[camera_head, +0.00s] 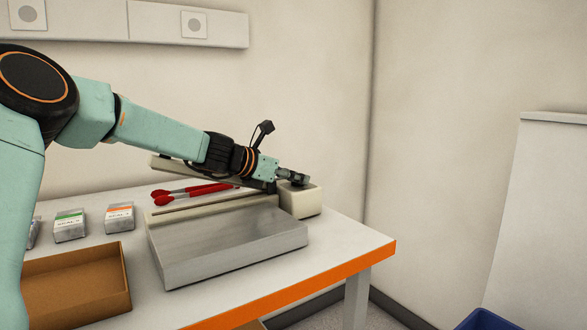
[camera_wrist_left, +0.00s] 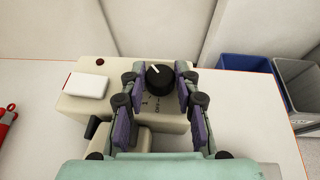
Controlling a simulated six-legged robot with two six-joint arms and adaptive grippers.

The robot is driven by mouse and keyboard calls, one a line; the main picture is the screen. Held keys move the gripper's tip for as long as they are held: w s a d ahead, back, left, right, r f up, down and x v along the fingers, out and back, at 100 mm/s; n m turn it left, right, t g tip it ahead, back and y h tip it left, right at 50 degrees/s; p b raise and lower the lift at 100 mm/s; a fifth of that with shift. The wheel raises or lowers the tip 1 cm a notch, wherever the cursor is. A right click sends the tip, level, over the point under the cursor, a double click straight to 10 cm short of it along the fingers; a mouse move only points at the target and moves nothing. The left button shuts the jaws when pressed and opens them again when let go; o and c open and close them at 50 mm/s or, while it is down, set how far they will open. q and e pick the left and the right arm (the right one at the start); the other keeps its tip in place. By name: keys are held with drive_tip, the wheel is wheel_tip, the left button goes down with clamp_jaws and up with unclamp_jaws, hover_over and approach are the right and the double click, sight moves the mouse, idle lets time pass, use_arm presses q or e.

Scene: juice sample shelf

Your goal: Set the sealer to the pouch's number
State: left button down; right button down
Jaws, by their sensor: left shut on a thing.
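The sealer (camera_head: 230,245) is a cream unit with a flat metal plate and a cream control box (camera_head: 303,201) at its right end. My left gripper (camera_head: 292,178) is over this box. In the left wrist view, the gripper (camera_wrist_left: 160,85) has its two purple-padded fingers shut on either side of the black dial (camera_wrist_left: 160,79). The dial's white pointer line points up and slightly left. Printed marks near it include "OFF" and a "1"; others are hidden by the fingers.
A brown tray (camera_head: 125,285) sits at the table's front left. Red-handled tools (camera_head: 190,193) lie behind the sealer. The orange table edge (camera_head: 370,258) is right of the sealer. A blue bin (camera_wrist_left: 245,70) and a grey bin (camera_wrist_left: 300,85) stand beyond the table.

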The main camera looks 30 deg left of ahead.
use_arm(q)
drive_tip(key=shift+w+a+r, duration=0.1)
drive_tip(key=shift+r, duration=0.1)
idle(0.4)
drive_tip(key=c, duration=1)
unclamp_jaws()
drive_tip(key=shift+f, duration=0.15)
wheel_tip(320, 180, up, 10)
drive_tip(key=shift+r, duration=0.1)
